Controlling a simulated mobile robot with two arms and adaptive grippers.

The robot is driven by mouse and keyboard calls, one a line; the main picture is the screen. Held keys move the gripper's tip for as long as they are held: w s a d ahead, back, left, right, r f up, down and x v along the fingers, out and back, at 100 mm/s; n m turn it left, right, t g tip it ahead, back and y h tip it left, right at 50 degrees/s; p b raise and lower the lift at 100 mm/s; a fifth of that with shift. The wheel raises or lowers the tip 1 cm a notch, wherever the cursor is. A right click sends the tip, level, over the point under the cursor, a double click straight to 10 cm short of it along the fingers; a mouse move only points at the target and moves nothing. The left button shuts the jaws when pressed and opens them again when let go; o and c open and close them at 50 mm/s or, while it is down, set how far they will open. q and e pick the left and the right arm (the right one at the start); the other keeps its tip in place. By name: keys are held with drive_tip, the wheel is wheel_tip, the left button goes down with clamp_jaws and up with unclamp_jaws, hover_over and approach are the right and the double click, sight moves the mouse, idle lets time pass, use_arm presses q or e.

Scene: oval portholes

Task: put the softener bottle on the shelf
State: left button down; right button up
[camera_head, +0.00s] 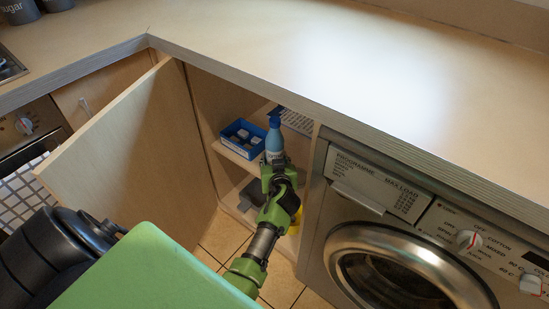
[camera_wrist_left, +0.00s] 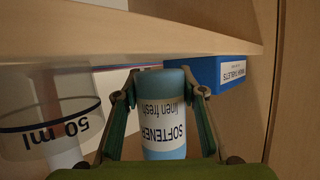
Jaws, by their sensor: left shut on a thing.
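The softener bottle (camera_head: 274,144) is blue with a white label and stands upright at the mouth of the open cabinet. My left gripper (camera_head: 279,170) reaches in from below and is shut on its lower part. In the left wrist view the picture is upside down. There the softener bottle (camera_wrist_left: 164,118) sits between both fingers of the left gripper (camera_wrist_left: 158,100), with its base close to the shelf board (camera_wrist_left: 200,32). I cannot tell whether the base touches the board. The shelf also shows in the head view (camera_head: 236,156). My right gripper is not in view.
A blue box of wash tablets (camera_head: 242,138) stands on the shelf left of the bottle. A clear measuring cup (camera_wrist_left: 50,115) shows beside the bottle in the wrist view. The open cabinet door (camera_head: 135,150) is left, the washing machine (camera_head: 400,240) right, the worktop (camera_head: 380,70) above.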

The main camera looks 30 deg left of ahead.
use_arm(q)
drive_tip(key=shift+f+b, duration=0.45)
drive_tip(key=shift+b, duration=0.15)
idle(0.5)
drive_tip(key=shift+f, duration=0.1)
